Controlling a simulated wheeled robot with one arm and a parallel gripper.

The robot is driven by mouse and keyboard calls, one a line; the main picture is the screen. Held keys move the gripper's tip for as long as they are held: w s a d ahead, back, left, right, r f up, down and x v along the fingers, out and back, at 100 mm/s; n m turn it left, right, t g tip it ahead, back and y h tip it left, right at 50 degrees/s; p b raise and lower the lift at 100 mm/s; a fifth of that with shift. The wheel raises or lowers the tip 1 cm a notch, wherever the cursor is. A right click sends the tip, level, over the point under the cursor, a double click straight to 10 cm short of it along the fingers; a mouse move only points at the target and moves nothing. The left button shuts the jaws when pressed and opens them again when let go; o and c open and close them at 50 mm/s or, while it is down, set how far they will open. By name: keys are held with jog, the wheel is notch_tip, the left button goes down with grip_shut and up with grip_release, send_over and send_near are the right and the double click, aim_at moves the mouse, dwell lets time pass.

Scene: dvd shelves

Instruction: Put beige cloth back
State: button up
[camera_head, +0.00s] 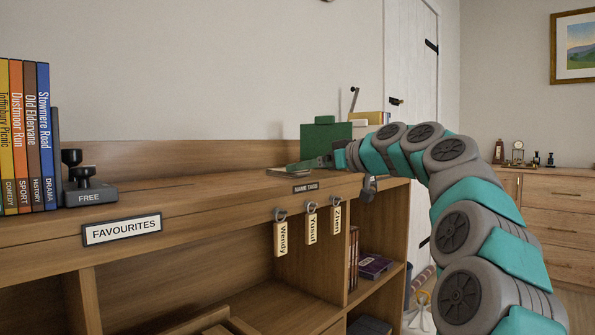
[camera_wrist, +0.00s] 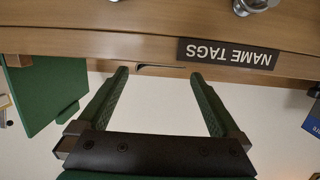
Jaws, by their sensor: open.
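I cannot clearly make out a beige cloth in either view. My gripper (camera_head: 312,164) reaches over the wooden shelf top, in front of a green box. In the wrist view my gripper (camera_wrist: 159,74) has its two green fingers spread apart, with nothing held between them. A small flat thing (camera_head: 287,172) lies on the shelf by the fingers; what it is cannot be told. A pale thing (camera_head: 423,318) sits low at the right, partly cut off, and its material is unclear.
The green box (camera_head: 322,121) stands close behind my gripper. Name tags (camera_head: 310,227) hang on hooks under the NAME TAGS label (camera_wrist: 228,53). Books (camera_head: 30,140) and a black stand (camera_head: 90,192) marked FREE are at the left. The shelf top between is clear.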

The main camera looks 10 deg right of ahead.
jog(key=v, duration=0.7)
dwell(0.3)
